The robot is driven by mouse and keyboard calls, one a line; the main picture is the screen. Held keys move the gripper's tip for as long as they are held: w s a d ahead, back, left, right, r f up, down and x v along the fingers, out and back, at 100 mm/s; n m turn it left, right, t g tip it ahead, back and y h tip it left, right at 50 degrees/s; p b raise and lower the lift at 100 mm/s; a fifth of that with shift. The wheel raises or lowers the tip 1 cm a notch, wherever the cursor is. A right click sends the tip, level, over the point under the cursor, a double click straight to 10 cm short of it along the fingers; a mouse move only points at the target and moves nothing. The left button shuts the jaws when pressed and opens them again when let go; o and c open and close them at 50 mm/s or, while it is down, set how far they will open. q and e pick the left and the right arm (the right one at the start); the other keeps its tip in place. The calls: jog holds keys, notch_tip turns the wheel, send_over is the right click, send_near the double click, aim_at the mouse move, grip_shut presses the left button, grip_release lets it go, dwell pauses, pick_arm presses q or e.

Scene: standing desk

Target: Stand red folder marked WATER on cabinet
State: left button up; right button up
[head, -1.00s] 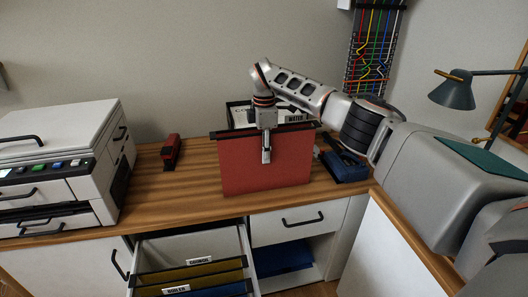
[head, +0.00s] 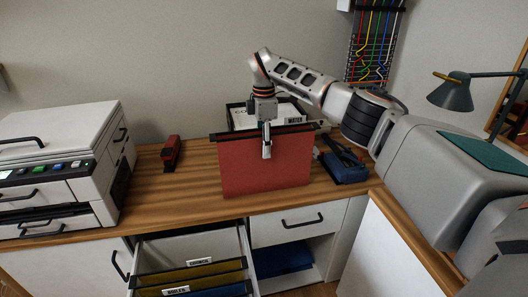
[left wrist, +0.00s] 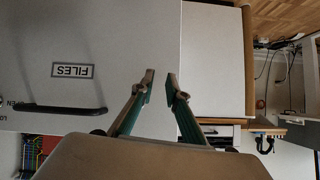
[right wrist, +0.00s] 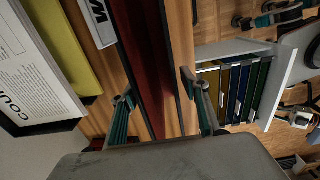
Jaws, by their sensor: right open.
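The red folder (head: 255,172) stands upright on the wooden cabinet top, its broad face towards the head camera. A white WATER label (head: 299,120) shows at its top right edge; part of a label reading "WA" (right wrist: 98,20) shows in the right wrist view. My right gripper (head: 266,150) is at the folder's top edge. In the right wrist view my right gripper (right wrist: 158,90) is open, its fingers apart on either side of the red folder (right wrist: 148,60). My left gripper (left wrist: 160,80) is open and empty, in front of a pale surface marked FILES.
An open drawer (head: 245,240) below holds yellow and blue folders. A printer (head: 55,165) stands at the left and a red stapler (head: 171,153) beside it.

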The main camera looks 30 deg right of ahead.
notch_tip(320, 180, up, 9)
dwell(0.3)
dwell(0.5)
